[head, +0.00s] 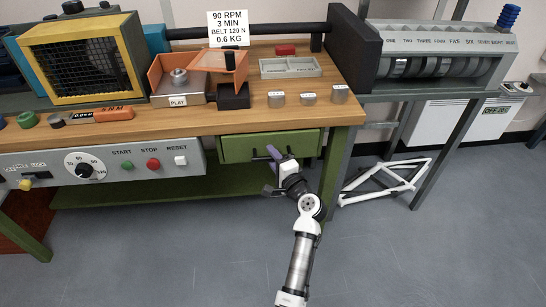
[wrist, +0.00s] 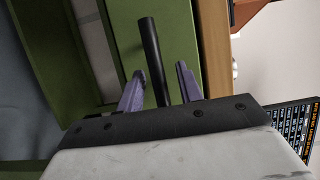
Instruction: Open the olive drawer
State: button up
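The olive drawer (head: 237,148) sits under the right end of the wooden workbench in the head view. Its green front also fills the upper middle of the wrist view (wrist: 120,30). A dark bar handle (wrist: 150,50) stands off that front. My gripper (head: 273,157) is at the drawer front, right of its middle. In the wrist view my gripper (wrist: 160,82) has its two purple fingers apart, one on each side of the handle, with gaps showing. I cannot tell how deep the handle sits between them. The drawer looks closed in the head view.
A control panel (head: 105,170) with a dial and buttons hangs left of the drawer. The bench top (head: 240,118) carries small weights and trays above it. A white bicycle frame (head: 385,180) leans at the right. The grey floor (head: 180,240) in front is clear.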

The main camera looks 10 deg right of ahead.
jog(key=shift+c, duration=0.5)
grip_shut()
